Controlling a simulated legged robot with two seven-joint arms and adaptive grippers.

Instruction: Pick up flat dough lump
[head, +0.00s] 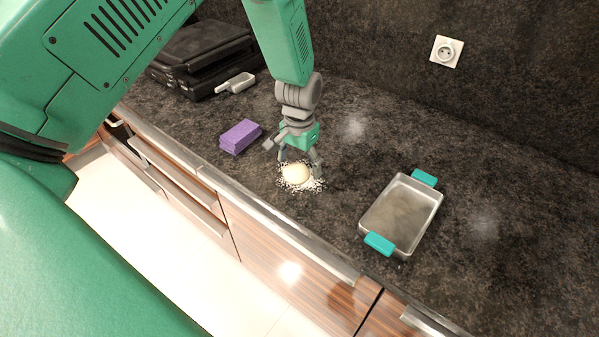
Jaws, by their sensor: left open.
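The flat dough lump (296,174) is a pale, round piece lying on a patch of white flour (303,187) on the dark counter, in the middle of the head view. My right gripper is not in the picture.
A metal baking tray (373,222) with teal handles stands to the right. A purple sponge-like block (240,136) lies to the left. A black grill (205,60) and a white scoop (236,83) are at the back left. The counter's front edge (290,229) is close.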

